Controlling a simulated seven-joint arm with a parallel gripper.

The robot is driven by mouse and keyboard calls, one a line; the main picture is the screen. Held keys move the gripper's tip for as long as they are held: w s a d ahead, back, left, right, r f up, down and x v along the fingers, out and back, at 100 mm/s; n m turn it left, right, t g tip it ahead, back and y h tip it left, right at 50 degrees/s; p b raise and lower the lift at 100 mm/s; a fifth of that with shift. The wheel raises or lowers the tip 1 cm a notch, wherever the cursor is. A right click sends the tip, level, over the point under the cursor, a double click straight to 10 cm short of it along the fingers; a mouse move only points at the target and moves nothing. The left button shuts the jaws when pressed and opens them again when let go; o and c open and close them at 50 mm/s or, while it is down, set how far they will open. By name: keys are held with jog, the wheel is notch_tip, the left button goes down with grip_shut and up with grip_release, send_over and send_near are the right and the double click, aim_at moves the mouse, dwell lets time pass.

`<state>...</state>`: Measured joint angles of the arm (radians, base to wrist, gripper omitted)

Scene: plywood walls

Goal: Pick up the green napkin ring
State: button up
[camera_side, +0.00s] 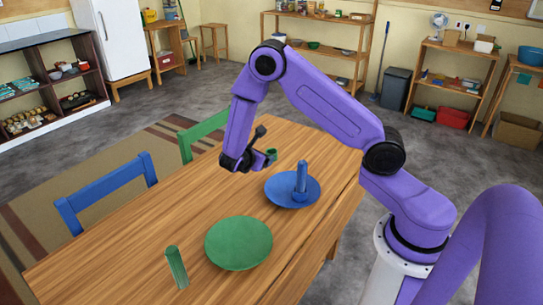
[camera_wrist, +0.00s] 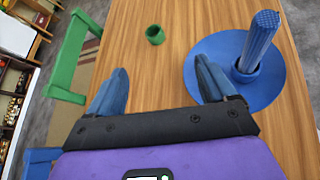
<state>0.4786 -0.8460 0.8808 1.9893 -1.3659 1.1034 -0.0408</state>
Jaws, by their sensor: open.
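The green napkin ring (camera_wrist: 155,34) is a short hollow cylinder on the wooden table, beyond my fingertips in the wrist view. In the side view the ring (camera_side: 272,154) shows just beside my gripper, partly hidden by it. My gripper (camera_wrist: 162,80) is open and empty, its two fingers spread wide, with the ring ahead of the gap between them. In the side view my gripper (camera_side: 260,147) hangs over the table's far side, left of the blue plate. No contact with the ring is visible.
A blue plate (camera_side: 278,198) bears an upright blue rolled napkin (camera_side: 302,175), close to the right finger in the wrist view. Green (camera_side: 203,133) and blue (camera_side: 105,190) chairs line the table's far edge.

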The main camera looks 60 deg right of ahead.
jog(key=w+d+f+n, duration=0.1)
jog(key=d+f, duration=0.1)
jog(key=f, duration=0.1)
jog(key=w+d+f+n, duration=0.1)
jog(key=d+f, duration=0.1)
jog(key=f, duration=0.1)
jog(key=w+d+f+n+t, duration=0.1)
jog(key=d+f+n, duration=0.1)
jog(key=d+f, duration=0.1)
jog(key=shift+w+f+h, duration=0.1)
jog(key=shift+f+h, duration=0.3)
jog(key=shift+f, duration=0.05)
jog(key=x, duration=1.2)
jog(key=shift+w+r, duration=0.1)
jog(key=shift+r, duration=0.05)
jog(key=shift+w+r+x, duration=0.1)
jog(key=shift+w+x, duration=0.05)
jog(key=shift+x, duration=1.15)
jog(key=shift+w+r+x, duration=0.15)
jog(key=shift+w+x, duration=0.05)
jog(key=shift+x, duration=1.1)
jog(key=c, duration=1.1)
